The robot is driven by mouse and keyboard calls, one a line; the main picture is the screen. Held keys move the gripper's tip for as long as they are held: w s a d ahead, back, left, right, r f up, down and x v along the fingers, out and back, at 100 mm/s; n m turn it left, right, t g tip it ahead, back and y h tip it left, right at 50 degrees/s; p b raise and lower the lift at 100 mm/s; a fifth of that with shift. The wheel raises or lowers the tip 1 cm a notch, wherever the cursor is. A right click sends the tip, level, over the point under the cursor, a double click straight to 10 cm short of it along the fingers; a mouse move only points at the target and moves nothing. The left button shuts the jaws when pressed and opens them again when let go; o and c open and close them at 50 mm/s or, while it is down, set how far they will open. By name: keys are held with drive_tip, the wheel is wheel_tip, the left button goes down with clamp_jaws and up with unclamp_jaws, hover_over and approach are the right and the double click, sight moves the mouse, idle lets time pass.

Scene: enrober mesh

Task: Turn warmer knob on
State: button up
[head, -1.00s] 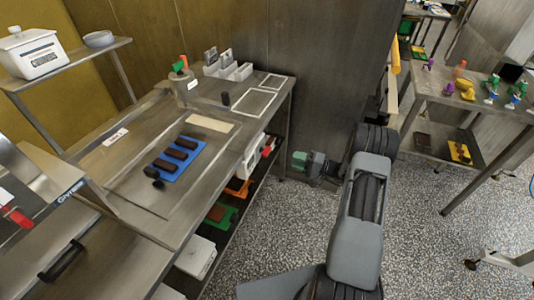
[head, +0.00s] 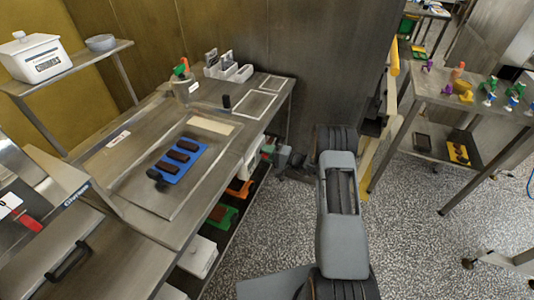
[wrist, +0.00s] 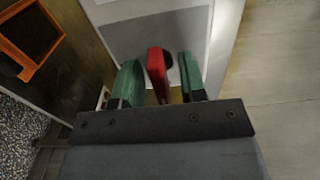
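The warmer is a white box (head: 250,161) on the shelf under the counter's right end; its pale face (wrist: 160,25) fills the top of the wrist view. Its red knob (wrist: 157,72) is a flat upright bar on that face. My gripper (wrist: 159,80) is open, with one green finger on each side of the knob. In the head view my gripper (head: 270,152) is at the warmer's front, and the knob is mostly hidden there.
An orange tray (head: 240,187) and a green tray (head: 221,214) sit on the lower shelf beside the warmer. The counter above holds a blue mat (head: 169,176) with dark bars.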

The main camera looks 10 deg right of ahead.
drive_tip(key=shift+c, duration=0.4)
drive_tip(key=c, duration=0.6)
drive_tip(key=shift+o, duration=0.2)
clamp_jaws()
drive_tip(key=m+b, duration=0.3)
drive_tip(key=m, duration=0.1)
drive_tip(key=shift+f, duration=0.1)
drive_tip(key=m+b, duration=0.2)
drive_tip(key=m, duration=0.7)
drive_tip(key=shift+r+b, duration=0.25)
drive_tip(key=shift+b, duration=0.1)
drive_tip(key=m, duration=0.4)
drive_tip(key=shift+r+m, duration=0.1)
drive_tip(key=shift+m, duration=0.2)
